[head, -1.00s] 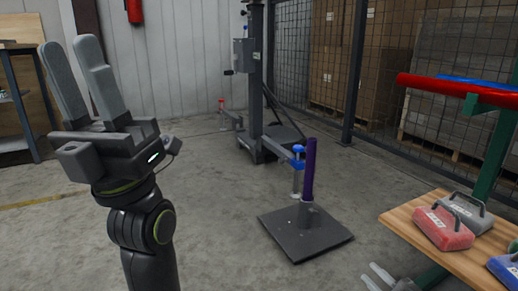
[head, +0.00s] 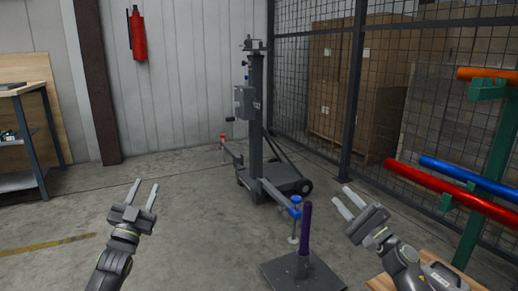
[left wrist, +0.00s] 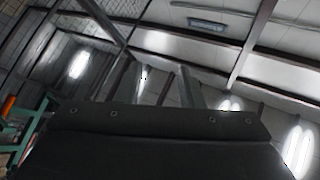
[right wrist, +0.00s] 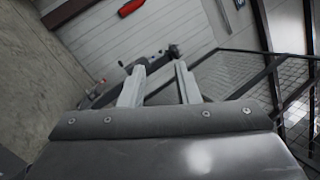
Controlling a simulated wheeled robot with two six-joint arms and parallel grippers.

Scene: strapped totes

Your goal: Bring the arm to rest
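My left gripper (head: 146,194) is raised at the lower left of the head view, its two fingers apart with nothing between them. The left wrist view shows its fingers (left wrist: 165,84) against the ceiling and lamps. My right gripper (head: 341,200) is at the lower right of the head view, its fingers apart and empty, pointing up and left. The right wrist view shows its two fingers (right wrist: 158,86) apart, with wall and floor beyond. Neither gripper touches anything.
A dark lifting stand (head: 256,130) stands mid-floor. A purple post (head: 304,228) rises from a black base plate (head: 290,277). A green rack with a red tube (head: 440,188) and a blue tube (head: 460,174) is at right, beside a wooden tabletop (head: 383,284). A workbench (head: 25,91) is at left.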

